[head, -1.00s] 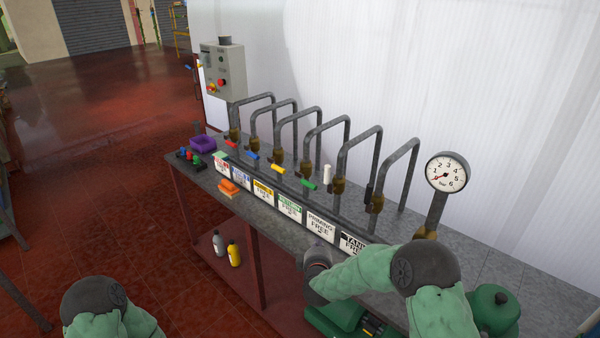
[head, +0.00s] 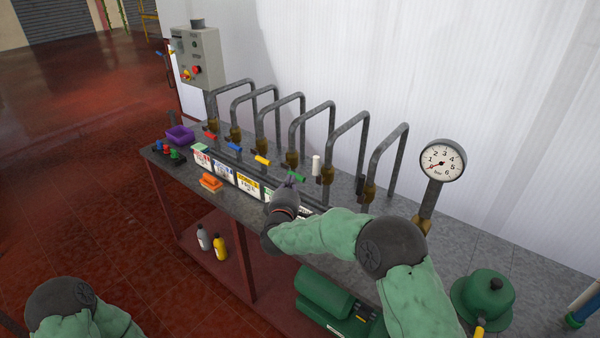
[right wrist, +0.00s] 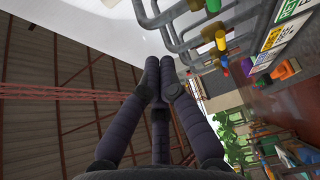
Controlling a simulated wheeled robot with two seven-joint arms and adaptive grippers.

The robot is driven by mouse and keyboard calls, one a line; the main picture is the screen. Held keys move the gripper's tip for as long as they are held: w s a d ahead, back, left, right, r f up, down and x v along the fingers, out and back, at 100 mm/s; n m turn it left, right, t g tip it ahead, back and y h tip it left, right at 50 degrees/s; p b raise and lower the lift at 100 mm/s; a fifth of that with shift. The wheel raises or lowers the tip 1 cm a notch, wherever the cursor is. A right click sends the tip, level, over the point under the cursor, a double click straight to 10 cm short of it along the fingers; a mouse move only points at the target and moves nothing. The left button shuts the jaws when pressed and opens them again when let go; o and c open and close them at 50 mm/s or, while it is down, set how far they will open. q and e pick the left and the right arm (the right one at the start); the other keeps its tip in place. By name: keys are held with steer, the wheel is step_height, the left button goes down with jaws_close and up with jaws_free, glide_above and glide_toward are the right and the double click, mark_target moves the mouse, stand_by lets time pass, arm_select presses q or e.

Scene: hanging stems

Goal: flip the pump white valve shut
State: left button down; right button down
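The white valve handle (head: 316,165) stands upright at a brass valve body on the fifth pipe from the left in the head view. My right gripper (head: 291,180) is over the bench front, left of and a little below the white handle in that picture, with a gap between them. In the right wrist view the right gripper's fingers (right wrist: 160,66) are drawn together at the tips, with nothing seen between them. I cannot make out the white handle there. My left gripper is out of view; only part of that arm shows.
Green (head: 297,176), yellow (head: 261,160) and black (head: 330,186) handles sit close by on neighbouring pipes. A pressure gauge (head: 441,160) stands at the right.

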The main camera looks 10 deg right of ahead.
mark_target(317, 170)
steer(key=w+d+b, duration=0.2)
steer(key=w+d, duration=0.4)
steer(key=shift+w+d, duration=0.15)
steer(key=shift+d, duration=0.15)
stand_by(0.4)
steer(key=shift+b, duration=0.35)
steer(key=shift+s+d, duration=0.2)
stand_by(0.3)
